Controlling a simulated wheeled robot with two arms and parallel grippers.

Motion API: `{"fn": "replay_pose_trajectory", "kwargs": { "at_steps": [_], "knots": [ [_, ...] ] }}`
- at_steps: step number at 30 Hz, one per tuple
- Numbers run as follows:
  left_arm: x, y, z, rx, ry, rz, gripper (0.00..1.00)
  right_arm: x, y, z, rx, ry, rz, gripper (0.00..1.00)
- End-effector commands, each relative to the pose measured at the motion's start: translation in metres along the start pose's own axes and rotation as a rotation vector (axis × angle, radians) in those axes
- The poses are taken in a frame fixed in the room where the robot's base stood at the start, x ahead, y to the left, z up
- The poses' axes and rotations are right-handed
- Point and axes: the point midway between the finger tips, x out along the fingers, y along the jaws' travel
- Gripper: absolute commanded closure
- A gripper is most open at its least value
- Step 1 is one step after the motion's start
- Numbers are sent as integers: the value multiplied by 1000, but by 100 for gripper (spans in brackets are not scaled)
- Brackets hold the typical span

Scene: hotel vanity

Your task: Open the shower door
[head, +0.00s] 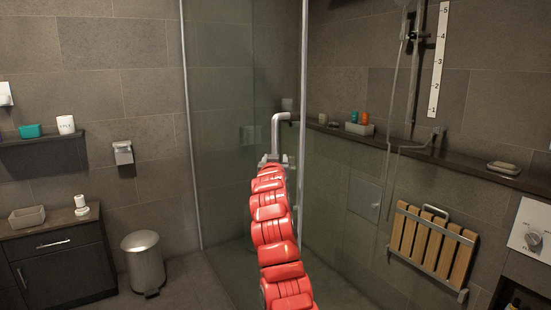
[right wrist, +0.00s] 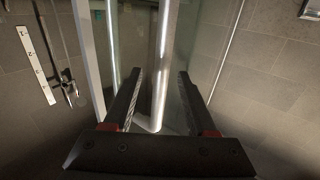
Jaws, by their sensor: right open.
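The shower door (head: 225,130) is a tall clear glass pane with metal edging in the middle of the head view. Its handle (head: 277,127) is a bent metal bar near the pane's right edge. In the right wrist view the handle (right wrist: 163,45) runs as a bright upright bar. My right gripper (right wrist: 160,74) is open, with a finger on each side of the bar and gaps visible. In the head view my right gripper (head: 272,160) is at the handle's lower part, partly hidden by my red arm. My left gripper is out of view.
A bin (head: 144,262) and a dark cabinet (head: 62,270) stand left of the glass. A folded wooden seat (head: 432,243) and a ledge (head: 450,172) with bottles are on the right wall. Some floor between bin and glass is clear.

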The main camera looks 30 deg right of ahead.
Motion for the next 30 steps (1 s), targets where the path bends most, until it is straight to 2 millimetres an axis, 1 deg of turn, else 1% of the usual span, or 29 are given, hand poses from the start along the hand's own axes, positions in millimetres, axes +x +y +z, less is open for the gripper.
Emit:
{"fn": "replay_pose_trajectory", "kwargs": {
  "at_steps": [1,8,18,21,25,30],
  "knots": [
    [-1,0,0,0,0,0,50,-8,-1,-1,2,5,-1,43],
    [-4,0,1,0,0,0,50,-43,-2,-1,1,5,-3,43],
    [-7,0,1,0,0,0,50,-103,-1,-1,2,4,-2,43],
    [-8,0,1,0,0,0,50,-118,-2,-1,2,5,-3,43],
    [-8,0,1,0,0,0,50,-130,-1,0,1,0,-2,43],
    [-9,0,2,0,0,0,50,-137,-1,-1,1,3,-2,43]
  ]
}}
